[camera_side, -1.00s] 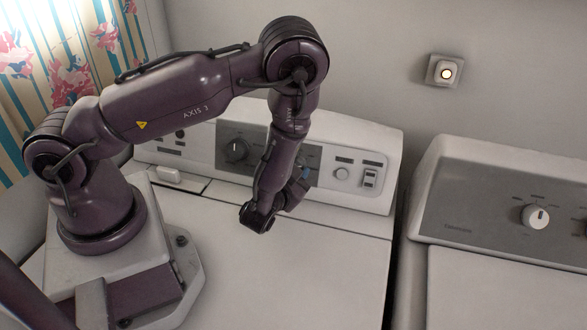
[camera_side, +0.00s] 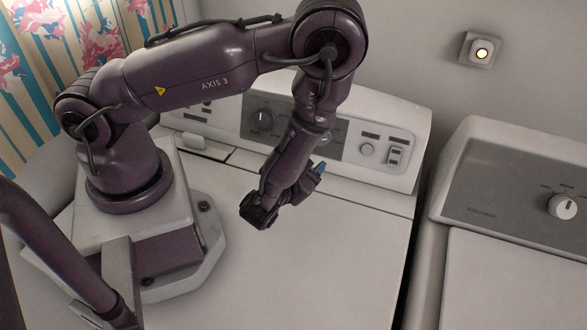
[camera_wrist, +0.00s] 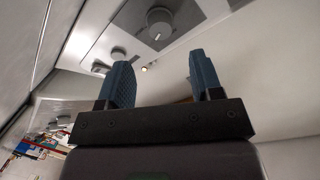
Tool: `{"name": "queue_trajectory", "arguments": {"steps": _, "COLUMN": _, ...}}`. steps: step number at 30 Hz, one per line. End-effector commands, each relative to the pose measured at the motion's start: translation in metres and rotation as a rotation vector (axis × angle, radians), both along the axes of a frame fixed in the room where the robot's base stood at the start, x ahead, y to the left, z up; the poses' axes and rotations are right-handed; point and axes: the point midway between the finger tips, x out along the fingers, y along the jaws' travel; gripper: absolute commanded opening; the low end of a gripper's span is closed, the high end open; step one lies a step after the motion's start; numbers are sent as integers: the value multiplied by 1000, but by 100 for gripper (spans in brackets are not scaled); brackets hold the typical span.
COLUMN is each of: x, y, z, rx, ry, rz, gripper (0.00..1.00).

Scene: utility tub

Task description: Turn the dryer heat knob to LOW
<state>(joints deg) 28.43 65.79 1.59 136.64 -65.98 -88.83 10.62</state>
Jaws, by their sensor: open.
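A machine with a white console (camera_side: 404,178) has a large dark knob (camera_side: 262,118) on a grey inset, with its mark roughly upward, and a small pale knob (camera_side: 367,149) farther right. A second machine at right has a white knob (camera_side: 562,206) on a grey panel. No label is legible, so I cannot tell which knob is the heat knob. My gripper (camera_side: 318,168) is in front of the white console, apart from it; my arm hides part of the inset. In the wrist view its blue fingers (camera_wrist: 157,82) are open and empty, with a grey knob (camera_wrist: 157,25) beyond them.
A rocker switch (camera_side: 395,156) is right of the pale knob. A round lit wall fitting (camera_side: 480,52) is above. A dark gap (camera_side: 412,260) separates the machines. The white machine top (camera_side: 330,260) is clear. A floral curtain (camera_side: 60,60) hangs at far left.

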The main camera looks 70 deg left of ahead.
Motion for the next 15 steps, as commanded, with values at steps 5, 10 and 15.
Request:
{"name": "queue_trajectory", "arguments": {"steps": 5, "x": -27, "y": -23, "z": 6, "rx": 1, "ry": 1, "rz": -5, "gripper": 60}}
{"name": "queue_trajectory", "arguments": {"steps": 10, "x": -41, "y": -35, "z": 8, "rx": 0, "ry": 0, "rz": -1, "gripper": 60}}
{"name": "queue_trajectory", "arguments": {"steps": 15, "x": -45, "y": -38, "z": 9, "rx": 0, "ry": 0, "rz": 1, "gripper": 60}}
